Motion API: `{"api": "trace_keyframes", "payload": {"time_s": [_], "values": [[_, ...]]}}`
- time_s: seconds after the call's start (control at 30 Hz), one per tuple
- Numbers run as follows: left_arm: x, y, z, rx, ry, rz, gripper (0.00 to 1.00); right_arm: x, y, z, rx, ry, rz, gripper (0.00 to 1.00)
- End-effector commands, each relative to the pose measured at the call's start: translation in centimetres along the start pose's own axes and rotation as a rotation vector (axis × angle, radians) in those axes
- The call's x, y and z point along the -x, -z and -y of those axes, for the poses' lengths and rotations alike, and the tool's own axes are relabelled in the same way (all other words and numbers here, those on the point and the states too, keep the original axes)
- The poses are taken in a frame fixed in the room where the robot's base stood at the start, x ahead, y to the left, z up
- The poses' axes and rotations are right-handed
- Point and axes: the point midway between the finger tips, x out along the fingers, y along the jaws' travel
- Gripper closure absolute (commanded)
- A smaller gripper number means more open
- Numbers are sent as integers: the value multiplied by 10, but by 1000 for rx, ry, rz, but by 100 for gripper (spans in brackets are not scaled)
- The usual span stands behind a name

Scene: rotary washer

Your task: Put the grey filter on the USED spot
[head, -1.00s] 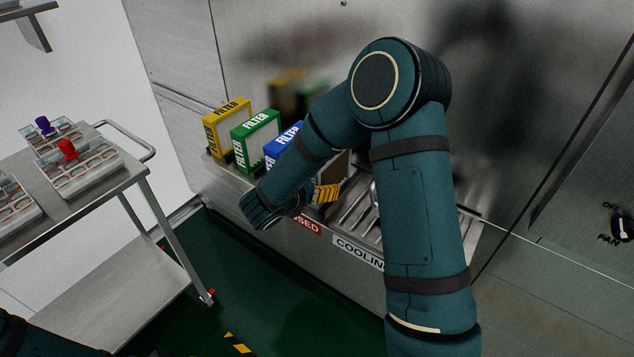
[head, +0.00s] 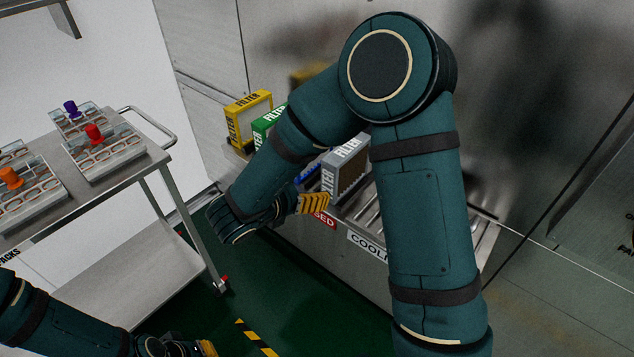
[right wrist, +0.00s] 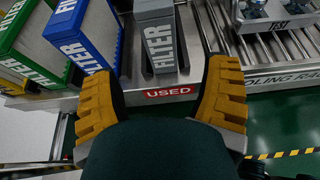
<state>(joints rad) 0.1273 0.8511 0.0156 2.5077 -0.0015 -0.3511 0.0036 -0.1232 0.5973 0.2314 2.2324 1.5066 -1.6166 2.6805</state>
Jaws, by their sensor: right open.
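The grey filter (head: 345,167) is a box with white FILTER lettering, standing upright on the shelf. In the right wrist view it (right wrist: 157,42) stands behind the red USED label (right wrist: 170,92), on the strip there, and touches neither finger as far as I can see. The label also shows in the head view (head: 326,219). My right gripper (right wrist: 163,80) is open and empty, its yellow fingers spread to either side of the filter's near face. In the head view my right gripper (head: 314,203) is just in front of the filter. My left gripper (head: 206,348) barely shows at the bottom edge.
Blue (right wrist: 82,35), green (right wrist: 28,45) and yellow (head: 249,117) filters stand in a row left of the grey one. The slatted cooling rack (right wrist: 285,75) is to the right. A cart (head: 150,172) with sample trays stands at left.

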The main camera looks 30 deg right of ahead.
Motion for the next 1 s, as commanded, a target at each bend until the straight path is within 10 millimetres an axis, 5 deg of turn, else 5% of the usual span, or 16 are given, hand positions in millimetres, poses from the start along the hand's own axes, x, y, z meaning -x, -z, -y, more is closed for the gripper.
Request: {"api": "trace_keyframes", "payload": {"time_s": [0.37, 0.7, 1.0], "values": [[0, 0, 0, 0, 0, 0, 100, -2, 12, -8, 152, -69, -20, 25], [0, 0, 0, 0, 0, 0, 100, -21, 103, -49, 1169, -585, 14, 25], [0, 0, 0, 0, 0, 0, 100, 3, 203, -30, 2107, -1179, 373, 25]]}}
